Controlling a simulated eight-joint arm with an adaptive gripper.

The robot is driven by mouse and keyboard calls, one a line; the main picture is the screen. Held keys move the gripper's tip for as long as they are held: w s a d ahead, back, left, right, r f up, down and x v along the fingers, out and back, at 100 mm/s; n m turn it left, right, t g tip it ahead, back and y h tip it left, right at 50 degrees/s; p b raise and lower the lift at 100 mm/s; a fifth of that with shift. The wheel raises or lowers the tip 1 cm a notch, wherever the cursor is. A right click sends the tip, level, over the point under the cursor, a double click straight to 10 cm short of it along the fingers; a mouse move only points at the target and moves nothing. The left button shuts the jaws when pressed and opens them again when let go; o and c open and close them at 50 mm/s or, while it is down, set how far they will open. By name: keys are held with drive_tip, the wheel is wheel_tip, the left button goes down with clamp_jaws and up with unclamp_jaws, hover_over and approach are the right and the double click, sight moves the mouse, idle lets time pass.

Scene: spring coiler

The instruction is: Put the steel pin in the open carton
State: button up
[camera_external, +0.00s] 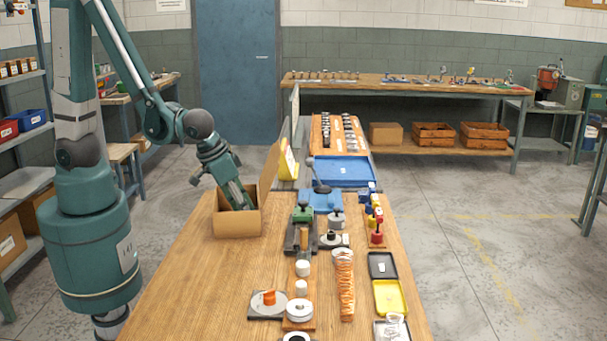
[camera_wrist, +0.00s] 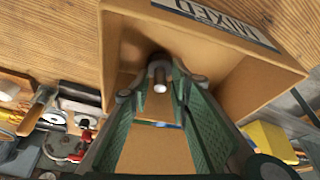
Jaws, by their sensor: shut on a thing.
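The open carton (camera_external: 237,224) is a brown cardboard box on the left side of the wooden bench, with a flap raised at its right. In the wrist view the carton (camera_wrist: 262,82) surrounds my fingers, and a "MIXED" label shows on its flap. My gripper (camera_external: 245,206) reaches down into the carton from the upper left, its tips hidden behind the front wall. In the wrist view my gripper (camera_wrist: 160,76) is shut on the steel pin (camera_wrist: 160,86), a small grey cylinder with a bright end. I cannot tell whether the pin touches the carton floor.
A blue tray (camera_external: 343,172) and a yellow sign (camera_external: 288,163) stand behind the carton to the right. A green-handled fixture (camera_external: 301,214) and an orange coil (camera_external: 345,288) lie to the right. The bench front left (camera_external: 205,290) is clear.

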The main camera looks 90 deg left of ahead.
drive_tip(key=shift+f, duration=0.15)
drive_tip(key=o, duration=0.9)
drive_tip(key=shift+o, duration=0.2)
drive_tip(key=shift+r, duration=0.25)
drive_tip(key=p+v, duration=0.3)
drive_tip(key=v, duration=0.8)
drive_tip(key=shift+r, duration=0.35)
drive_tip(key=shift+s, duration=0.15)
drive_tip(key=shift+r, duration=0.1)
